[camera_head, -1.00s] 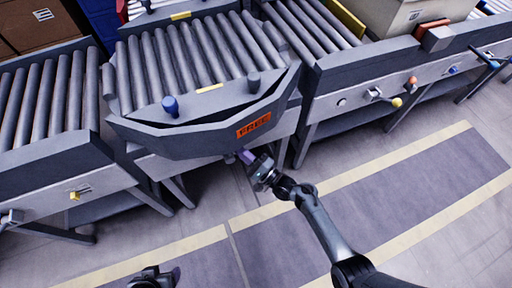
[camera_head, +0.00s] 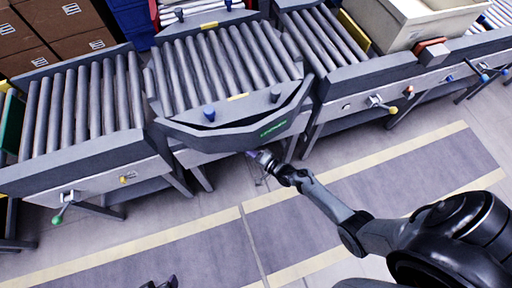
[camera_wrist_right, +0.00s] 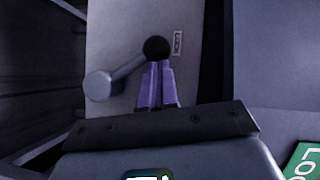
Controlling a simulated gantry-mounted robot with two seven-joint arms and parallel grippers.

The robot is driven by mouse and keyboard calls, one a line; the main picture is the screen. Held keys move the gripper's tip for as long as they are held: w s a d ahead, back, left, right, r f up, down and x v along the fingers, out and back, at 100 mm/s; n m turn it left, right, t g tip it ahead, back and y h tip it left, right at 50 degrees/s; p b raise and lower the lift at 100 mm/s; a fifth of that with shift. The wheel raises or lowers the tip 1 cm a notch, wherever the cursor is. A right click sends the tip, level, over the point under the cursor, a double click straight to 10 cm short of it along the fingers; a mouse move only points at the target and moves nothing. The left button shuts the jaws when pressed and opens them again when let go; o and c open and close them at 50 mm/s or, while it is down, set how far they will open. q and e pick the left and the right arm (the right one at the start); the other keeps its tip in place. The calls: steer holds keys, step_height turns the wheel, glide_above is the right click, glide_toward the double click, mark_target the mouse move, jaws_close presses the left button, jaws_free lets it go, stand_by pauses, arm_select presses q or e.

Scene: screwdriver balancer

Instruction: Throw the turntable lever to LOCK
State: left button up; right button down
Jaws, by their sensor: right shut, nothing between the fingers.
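The turntable (camera_head: 205,138) is the roller section with a faceted grey front. Its front carries a green indicator (camera_head: 273,130), which also shows partly in the wrist view (camera_wrist_right: 303,158) with the letters "LO". In the wrist view the lever (camera_wrist_right: 128,70) runs from a round pivot at left up to a black ball knob (camera_wrist_right: 156,48) beside a small label (camera_wrist_right: 177,43) that seems to read LOCK. My right gripper (camera_wrist_right: 159,66) is shut and empty, its purple fingertips at the knob, touching or nearly so. In the head view my right gripper (camera_head: 254,155) is under the turntable front. My left gripper (camera_head: 160,284) is barely visible at the bottom edge.
Roller conveyors flank the turntable at left (camera_head: 80,105) and right (camera_head: 318,45). A beige bin (camera_head: 430,25) stands on the right conveyor. Smaller levers with coloured knobs sit along the conveyor fronts. The floor in front is clear.

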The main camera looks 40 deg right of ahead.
stand_by(0.3)
stand_by(0.4)
steer(key=d+p+v, duration=0.2)
steer(key=p+v, duration=0.1)
steer(key=v, duration=1)
steer(key=shift+w+d+p, duration=0.25)
steer(key=shift+w+p, duration=0.15)
steer(key=shift+r, duration=0.1)
